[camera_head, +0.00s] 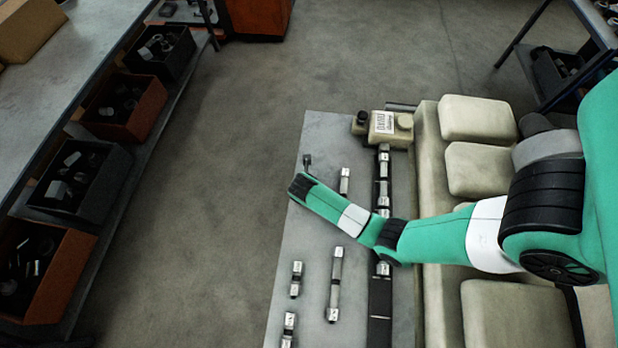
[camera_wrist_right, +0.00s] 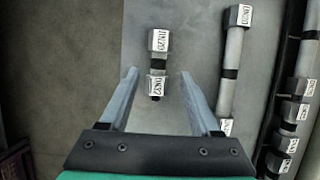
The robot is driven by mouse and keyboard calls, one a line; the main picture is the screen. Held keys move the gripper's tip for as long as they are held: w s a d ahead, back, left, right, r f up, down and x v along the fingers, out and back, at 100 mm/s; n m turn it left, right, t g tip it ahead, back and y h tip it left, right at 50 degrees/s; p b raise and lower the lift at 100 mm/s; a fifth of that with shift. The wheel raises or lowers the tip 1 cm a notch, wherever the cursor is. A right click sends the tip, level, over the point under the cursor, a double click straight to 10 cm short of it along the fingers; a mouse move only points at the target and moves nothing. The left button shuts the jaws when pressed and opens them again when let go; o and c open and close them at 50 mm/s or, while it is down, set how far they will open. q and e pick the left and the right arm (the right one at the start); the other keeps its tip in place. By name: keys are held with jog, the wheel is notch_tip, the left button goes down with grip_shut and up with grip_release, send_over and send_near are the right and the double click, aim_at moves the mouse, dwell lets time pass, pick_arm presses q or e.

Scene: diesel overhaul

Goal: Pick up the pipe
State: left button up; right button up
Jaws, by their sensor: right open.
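A short pipe (camera_wrist_right: 157,64) with pale labelled nuts at both ends and a dark middle band shows in the right wrist view. It lies on the grey bench top (camera_head: 318,130). My right gripper (camera_wrist_right: 159,76) is open and empty, its fingers to either side of the pipe's lower end. I cannot tell the height of the fingers above it. In the head view, my right arm reaches in from the right, and the arm hides the fingertips. A small dark piece (camera_head: 307,159) shows just beyond its end. My left gripper is not in view.
A longer pipe (camera_wrist_right: 232,62) lies just right of the short one. Other pipes (camera_head: 335,284) lie nearer the front, and a dark rail with fittings (camera_head: 380,310) runs alongside. A beige engine block (camera_head: 428,170) stands at the right. Floor lies left, before shelved bins (camera_head: 150,108).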

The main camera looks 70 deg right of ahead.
jog(key=b+x, duration=0.1)
jog(key=x, duration=0.4)
jog(key=shift+w+a+f+b, duration=0.1)
jog(key=shift+f+b, duration=0.05)
jog(key=shift+b, duration=0.2)
grip_shut()
